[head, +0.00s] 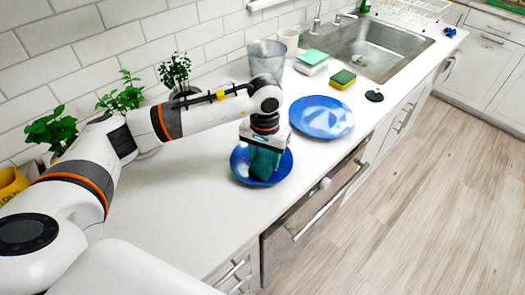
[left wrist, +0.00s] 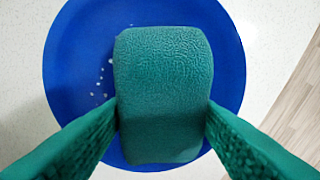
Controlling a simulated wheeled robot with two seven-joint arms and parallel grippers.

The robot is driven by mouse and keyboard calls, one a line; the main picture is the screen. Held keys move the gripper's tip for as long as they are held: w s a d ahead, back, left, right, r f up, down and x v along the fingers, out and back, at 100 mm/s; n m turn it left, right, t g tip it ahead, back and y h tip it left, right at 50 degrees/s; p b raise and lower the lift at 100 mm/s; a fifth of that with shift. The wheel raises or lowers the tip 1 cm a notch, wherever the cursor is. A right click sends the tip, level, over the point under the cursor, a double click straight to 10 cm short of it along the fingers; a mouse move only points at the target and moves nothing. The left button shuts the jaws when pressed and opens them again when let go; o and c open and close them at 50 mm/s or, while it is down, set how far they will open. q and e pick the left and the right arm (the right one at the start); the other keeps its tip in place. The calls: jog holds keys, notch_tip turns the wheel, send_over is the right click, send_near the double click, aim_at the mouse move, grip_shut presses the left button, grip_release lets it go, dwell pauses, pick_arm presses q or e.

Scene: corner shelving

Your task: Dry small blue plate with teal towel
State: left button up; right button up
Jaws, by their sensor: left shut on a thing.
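The small blue plate (head: 241,163) lies on the white counter under my left gripper (head: 265,150). It fills the middle of the left wrist view (left wrist: 75,70), with several white droplets on its left side. My left gripper, with its green fingers in the left wrist view (left wrist: 162,130), is shut on the folded teal towel (left wrist: 163,75). The towel also shows in the head view (head: 264,164), over the plate. I cannot tell how firmly it touches the plate. My right gripper is not in view.
A larger blue plate (head: 321,116) lies just right of the small one. Potted plants (head: 122,95) line the wall. The counter's front left is clear.

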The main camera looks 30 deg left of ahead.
pick_arm(q)
jog(key=shift+b, duration=0.45)
jog(key=shift+w+a+f+b, duration=0.15)
jog(key=shift+w+a+b, duration=0.4)
jog(key=shift+b, duration=0.1)
jog(key=shift+w+a+b, duration=0.55)
jog(key=shift+w+a, duration=0.05)
jog(key=shift+w, duration=0.1)
jog(key=shift+r+p, duration=0.35)
jog(key=shift+r, duration=0.4)
jog(key=shift+r+p, duration=0.9)
jog(key=shift+r, duration=1.45)
